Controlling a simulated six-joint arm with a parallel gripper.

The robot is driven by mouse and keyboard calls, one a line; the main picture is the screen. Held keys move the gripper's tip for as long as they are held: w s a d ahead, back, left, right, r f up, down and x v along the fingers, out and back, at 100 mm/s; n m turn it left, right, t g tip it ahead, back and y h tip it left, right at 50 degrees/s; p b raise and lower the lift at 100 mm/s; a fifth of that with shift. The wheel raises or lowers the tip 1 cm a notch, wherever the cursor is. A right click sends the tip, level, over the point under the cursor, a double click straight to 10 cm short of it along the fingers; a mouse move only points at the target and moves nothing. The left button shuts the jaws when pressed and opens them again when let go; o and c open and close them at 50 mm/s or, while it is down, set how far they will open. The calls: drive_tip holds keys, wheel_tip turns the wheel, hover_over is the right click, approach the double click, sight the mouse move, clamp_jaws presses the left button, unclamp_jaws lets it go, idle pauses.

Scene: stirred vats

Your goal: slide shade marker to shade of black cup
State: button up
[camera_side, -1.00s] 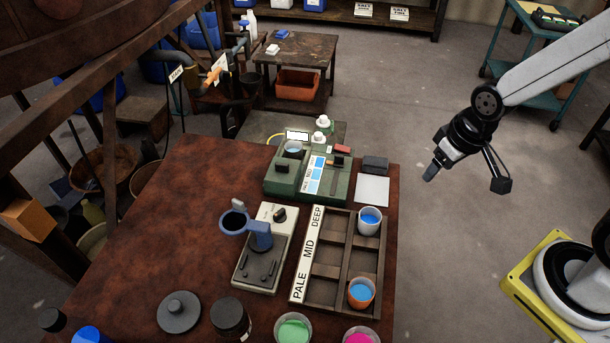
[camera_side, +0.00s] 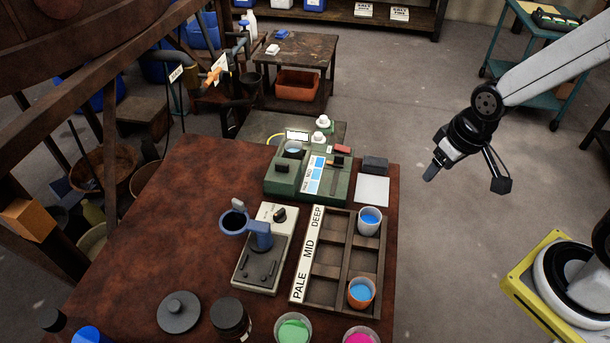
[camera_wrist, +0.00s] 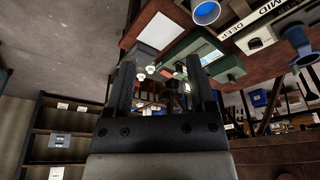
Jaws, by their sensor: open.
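The green shade device (camera_side: 310,178) stands at the back of the brown table, with a strip of blue patches (camera_side: 313,176) lettered PALE and MID. A small dark slider (camera_side: 339,162), seemingly the shade marker, sits right of the strip near its far, DEEP-side end; its exact patch is unclear. A dark cup (camera_side: 293,149) with pale blue liquid sits in the device's left side, seemingly the black cup. My gripper (camera_side: 430,174) is open and empty, well right of the table in the air. In the wrist view its fingers (camera_wrist: 160,66) are apart, with the device (camera_wrist: 225,67) beyond.
A wooden rack (camera_side: 325,280) labelled PALE, MID, DEEP holds a white cup (camera_side: 369,221) and an orange cup (camera_side: 361,293), both with blue liquid. A stirrer stand (camera_side: 262,260) is left of it. A white sheet (camera_side: 372,190) and dark block (camera_side: 375,165) lie beside the device.

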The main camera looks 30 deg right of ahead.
drive_tip(key=shift+c, duration=1.3)
drive_tip(key=n+g, duration=0.2)
drive_tip(key=n, duration=0.6)
hover_over(339, 155)
drive_tip(key=s, duration=0.1)
wheel_tip(339, 155, down, 7)
drive_tip(key=shift+s+d+f, duration=0.1)
drive_tip(key=shift+d, duration=0.05)
drive_tip(key=shift+w+f+n+g, duration=0.3)
drive_tip(key=shift+w+f+n, duration=0.1)
drive_tip(key=shift+w+n, duration=0.15)
drive_tip(key=shift+f, duration=0.15)
drive_tip(key=shift+f, duration=3.75)
